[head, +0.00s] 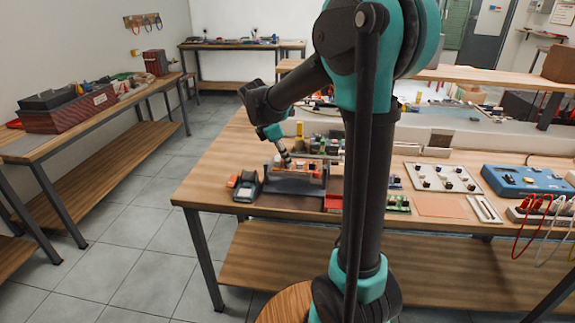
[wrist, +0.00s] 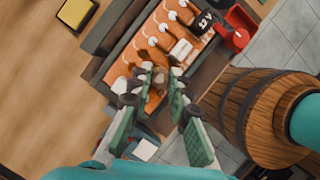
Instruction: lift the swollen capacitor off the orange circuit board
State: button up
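The orange circuit board (wrist: 143,55) sits in a dark holder (wrist: 119,27) on the wooden bench. It carries a row of small white-topped round parts and a white block (wrist: 180,49). The board also shows in the head view (head: 309,171). My gripper (wrist: 153,91) is open over the board, its two green-padded fingers spread apart. A brownish round-topped part (wrist: 158,76), perhaps the swollen capacitor, shows near and between the fingertips. I cannot tell whether the fingers touch it. In the head view my gripper (head: 287,161) points down at the board, and the small parts are hard to tell apart.
A black box with white marks (wrist: 203,23) and a red tray (wrist: 239,27) stand by the board's end. A dark device with a yellow face (wrist: 76,13) lies apart. In the head view, a grey component tray (head: 441,178) and blue case (head: 528,180) stand right.

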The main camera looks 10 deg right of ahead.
dwell(0.3)
notch_tip(320, 180, up, 25)
dwell(1.6)
